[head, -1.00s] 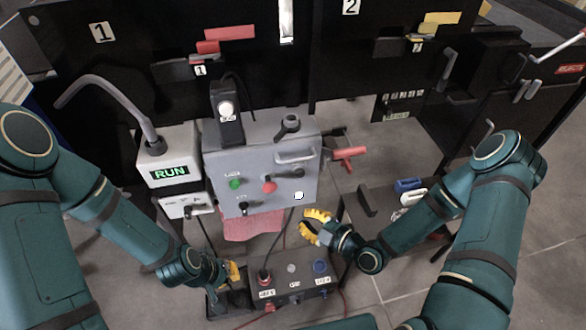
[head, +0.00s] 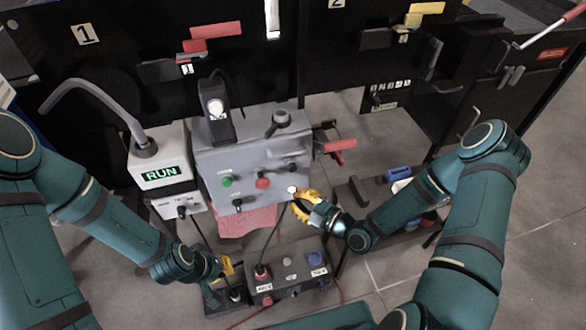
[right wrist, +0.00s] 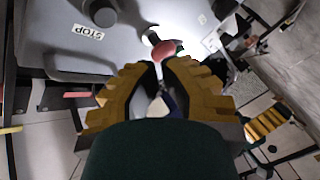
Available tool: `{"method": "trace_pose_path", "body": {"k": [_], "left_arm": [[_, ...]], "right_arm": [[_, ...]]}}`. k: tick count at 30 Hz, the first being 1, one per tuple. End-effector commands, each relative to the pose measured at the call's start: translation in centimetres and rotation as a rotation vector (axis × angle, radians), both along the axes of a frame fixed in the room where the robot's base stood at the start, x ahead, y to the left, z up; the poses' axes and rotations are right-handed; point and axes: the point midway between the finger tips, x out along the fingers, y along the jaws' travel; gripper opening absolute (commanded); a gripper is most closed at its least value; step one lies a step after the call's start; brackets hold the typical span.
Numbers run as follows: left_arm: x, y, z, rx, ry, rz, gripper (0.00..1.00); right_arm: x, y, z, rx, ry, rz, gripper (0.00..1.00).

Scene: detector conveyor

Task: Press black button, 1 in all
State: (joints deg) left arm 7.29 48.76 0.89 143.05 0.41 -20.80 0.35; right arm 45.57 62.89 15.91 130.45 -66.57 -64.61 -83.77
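The grey control box (head: 275,142) carries a green button (head: 227,181), a red button (head: 263,182), a black control at lower left (head: 238,203) and a black control at right (head: 292,167). I cannot tell which is the black button. My right gripper (head: 296,203) is at the box's lower right corner, near a white round spot (head: 292,189). In the right wrist view its yellow fingertips (right wrist: 164,64) are nearly together, just below a red knob (right wrist: 166,49); nothing is held. My left gripper (head: 229,268) is low by the floor unit; its opening is unclear.
A RUN display box (head: 160,172) stands left of the control box. A smaller grey box (head: 290,262) with coloured controls and cables is below. A red handle (head: 337,145) sticks out at right.

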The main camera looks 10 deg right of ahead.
Motion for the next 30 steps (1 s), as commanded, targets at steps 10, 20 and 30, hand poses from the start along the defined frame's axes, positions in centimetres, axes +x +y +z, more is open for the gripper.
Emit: {"method": "trace_pose_path", "body": {"k": [10,20,30], "left_arm": [[-0.1,0.0,-0.7,0.0,0.003,-0.002,0.0],[-0.4,-0.1,-1.1,-0.002,0.008,-0.006,0.0],[-0.3,-0.1,-1.1,-0.002,0.008,-0.006,0.0]], "right_arm": [[4.3,0.1,-0.2,-0.003,-0.001,0.001,0.0],[5.7,0.2,0.0,0.0,0.001,-0.001,0.0],[5.7,0.2,0.0,0.0,0.0,-0.001,0.0]]}}
